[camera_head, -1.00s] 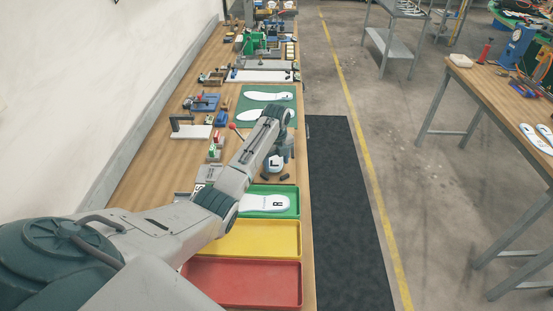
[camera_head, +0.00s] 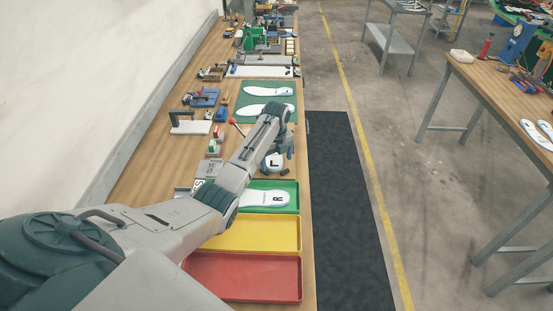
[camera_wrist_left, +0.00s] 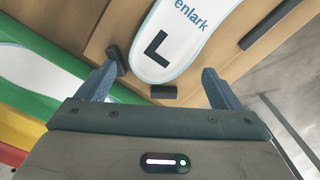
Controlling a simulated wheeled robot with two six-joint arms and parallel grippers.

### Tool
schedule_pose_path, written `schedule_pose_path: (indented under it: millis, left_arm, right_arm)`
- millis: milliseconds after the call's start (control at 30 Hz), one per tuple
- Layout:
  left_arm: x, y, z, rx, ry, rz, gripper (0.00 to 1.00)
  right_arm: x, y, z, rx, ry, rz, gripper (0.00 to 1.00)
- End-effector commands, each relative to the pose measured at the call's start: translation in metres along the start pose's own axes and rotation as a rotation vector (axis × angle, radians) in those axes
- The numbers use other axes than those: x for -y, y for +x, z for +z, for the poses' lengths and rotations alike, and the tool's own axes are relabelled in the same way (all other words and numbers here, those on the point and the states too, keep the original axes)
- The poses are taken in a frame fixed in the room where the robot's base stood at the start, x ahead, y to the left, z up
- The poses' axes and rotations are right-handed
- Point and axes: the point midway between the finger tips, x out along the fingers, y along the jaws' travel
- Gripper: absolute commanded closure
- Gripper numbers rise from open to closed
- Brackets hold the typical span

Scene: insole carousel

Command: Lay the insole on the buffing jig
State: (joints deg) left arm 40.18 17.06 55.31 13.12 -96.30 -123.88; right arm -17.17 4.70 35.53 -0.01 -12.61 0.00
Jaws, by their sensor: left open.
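A white insole marked L (camera_wrist_left: 178,38) lies flat on a wooden board with dark stops, which looks like the buffing jig (camera_wrist_left: 122,22). One dark stop (camera_wrist_left: 163,92) sits just beyond its rounded heel and another stands at its left side. The heel also shows in the head view (camera_head: 273,163), below my left wrist, with the rest hidden by the arm. My left gripper (camera_wrist_left: 160,80) is open, its two blue fingers spread wide near the heel end and apart from the insole. Nothing is between the fingers. My right gripper is out of view.
Green (camera_head: 292,205), yellow (camera_head: 262,235) and red (camera_head: 245,278) trays line the near bench. An insole marked R (camera_head: 262,198) lies in the green one. A green mat (camera_head: 292,92) with two insoles, a white stand (camera_head: 190,127) and small tools occupy the bench beyond.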

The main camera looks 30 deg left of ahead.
Motion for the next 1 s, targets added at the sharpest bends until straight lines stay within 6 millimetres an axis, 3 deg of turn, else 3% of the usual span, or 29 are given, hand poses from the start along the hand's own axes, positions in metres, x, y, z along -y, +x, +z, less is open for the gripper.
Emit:
schedule_pose_path:
  millis: [267, 667, 767, 1000]
  left_arm:
    - [0.001, -0.017, 0.001, 0.002, 0.000, -0.003, 0.13]
    - [0.001, -0.104, 0.001, 0.003, 0.000, -0.004, 0.13]
    - [0.000, -0.124, 0.000, 0.000, -0.001, 0.000, 0.13]
    - [0.000, -0.133, 0.000, -0.001, 0.000, 0.001, 0.13]
  right_arm:
    - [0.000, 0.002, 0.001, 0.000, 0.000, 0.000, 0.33]
    - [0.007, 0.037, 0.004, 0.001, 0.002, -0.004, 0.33]
    - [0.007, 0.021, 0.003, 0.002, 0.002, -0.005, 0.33]
    - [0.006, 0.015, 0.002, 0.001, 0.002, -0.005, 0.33]
